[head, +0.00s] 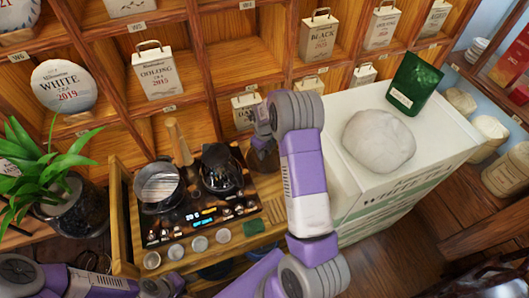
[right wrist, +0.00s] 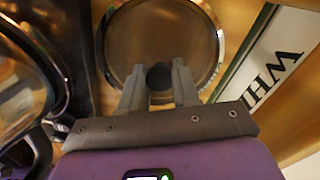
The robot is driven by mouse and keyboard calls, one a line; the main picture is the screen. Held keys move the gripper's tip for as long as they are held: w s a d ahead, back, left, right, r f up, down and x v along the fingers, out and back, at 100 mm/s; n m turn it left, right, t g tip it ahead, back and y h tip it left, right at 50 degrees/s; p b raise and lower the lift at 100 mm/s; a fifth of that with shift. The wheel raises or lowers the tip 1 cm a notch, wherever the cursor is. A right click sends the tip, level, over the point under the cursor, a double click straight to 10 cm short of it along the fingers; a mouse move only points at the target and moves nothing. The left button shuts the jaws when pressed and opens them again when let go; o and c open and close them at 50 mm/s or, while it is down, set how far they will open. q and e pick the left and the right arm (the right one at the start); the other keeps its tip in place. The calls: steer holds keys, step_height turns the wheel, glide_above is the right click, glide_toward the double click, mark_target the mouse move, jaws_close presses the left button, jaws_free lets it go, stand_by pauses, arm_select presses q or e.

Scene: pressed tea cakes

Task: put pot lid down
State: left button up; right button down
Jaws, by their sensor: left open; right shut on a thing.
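My right gripper (head: 262,125) reaches down between the tea station and the white box. In the right wrist view its two fingers (right wrist: 158,85) are shut on the dark knob of the pot lid (right wrist: 165,35), a round pane with a metal rim. In the head view the lid (head: 263,158) is mostly hidden under the gripper. I cannot tell whether it touches the wood below. A dark glass pot (head: 221,172) stands left of the gripper, and a clear pot (head: 158,186) further left. My left gripper (head: 172,284) is at the bottom edge, partly cut off and open.
A black control panel (head: 205,220) lies under the pots, with small cups (head: 222,235) in front. The white box (head: 400,130) on the right carries a pale round tea cake (head: 379,140) and a green pouch (head: 414,83). Wooden shelves (head: 215,65) stand behind. A plant (head: 45,165) is at left.

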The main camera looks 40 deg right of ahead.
steer(key=shift+f, duration=0.2)
steer(key=c, duration=0.8)
jaws_free()
steer(key=shift+r, duration=0.35)
step_height(320, 180, up, 12)
steer(key=shift+f+p, duration=0.25)
steer(key=shift+p, duration=0.6)
